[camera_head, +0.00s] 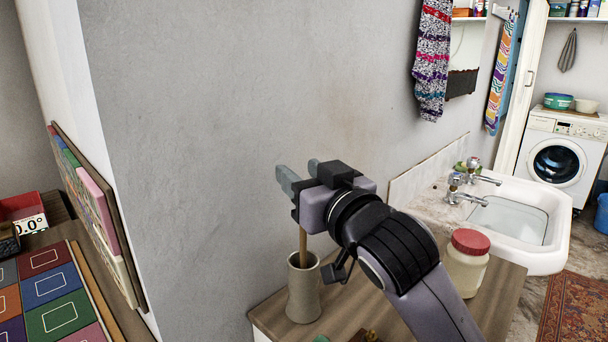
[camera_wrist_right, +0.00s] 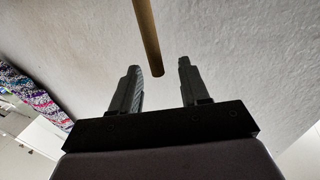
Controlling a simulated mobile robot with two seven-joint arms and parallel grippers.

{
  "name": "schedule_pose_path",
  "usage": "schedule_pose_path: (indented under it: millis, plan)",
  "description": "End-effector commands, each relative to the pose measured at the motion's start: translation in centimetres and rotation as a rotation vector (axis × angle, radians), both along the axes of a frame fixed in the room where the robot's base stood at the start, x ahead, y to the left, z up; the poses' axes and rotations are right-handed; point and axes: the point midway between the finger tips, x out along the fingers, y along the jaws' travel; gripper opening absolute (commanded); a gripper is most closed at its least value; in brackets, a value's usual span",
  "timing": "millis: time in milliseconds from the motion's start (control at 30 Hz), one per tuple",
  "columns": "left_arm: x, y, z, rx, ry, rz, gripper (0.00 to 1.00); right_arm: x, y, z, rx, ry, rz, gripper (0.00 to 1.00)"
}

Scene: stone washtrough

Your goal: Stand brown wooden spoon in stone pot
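The brown wooden spoon (camera_head: 303,238) stands in the stone pot (camera_head: 304,290), with its handle rising steeply from the pot's mouth. Its lower part is hidden inside the pot. My right gripper (camera_head: 298,174) is above the pot at the top of the handle, with its fingers apart. In the right wrist view the handle (camera_wrist_right: 147,36) ends near the space between the fingertips (camera_wrist_right: 159,68), with a gap on each side; neither finger touches it. The pot is upright on the wooden counter (camera_head: 348,300). My left gripper is not in view.
A jar with a red lid (camera_head: 467,265) stands on the counter to the right of my arm. A white sink (camera_head: 545,232) with taps is beyond it. The grey wall (camera_head: 210,150) is close behind the pot. Small items sit at the counter's front edge.

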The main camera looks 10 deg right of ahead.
Motion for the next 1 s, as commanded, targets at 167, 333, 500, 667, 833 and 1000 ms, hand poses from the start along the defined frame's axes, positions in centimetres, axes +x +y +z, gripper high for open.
schedule_pose_path:
  millis: [167,333,500,667,833,1000]
  plan:
    - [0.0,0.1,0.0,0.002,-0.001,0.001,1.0,-0.7,-0.2,-0.1,0.001,-0.001,0.001,0.45]
    - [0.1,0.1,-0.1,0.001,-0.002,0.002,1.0,-2.7,-0.7,-0.2,0.001,0.0,0.001,0.45]
    - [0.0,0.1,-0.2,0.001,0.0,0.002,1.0,-4.9,-1.3,-0.2,-0.001,-0.001,0.001,0.45]
    - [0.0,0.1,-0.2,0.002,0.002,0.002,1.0,-6.3,-1.7,-0.3,0.0,-0.001,0.0,0.45]
    - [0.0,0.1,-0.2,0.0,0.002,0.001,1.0,-6.9,-1.9,-0.3,0.0,0.0,-0.001,0.45]
    - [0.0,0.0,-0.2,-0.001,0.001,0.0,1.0,-6.9,-1.9,-0.3,0.0,0.0,-0.001,0.45]
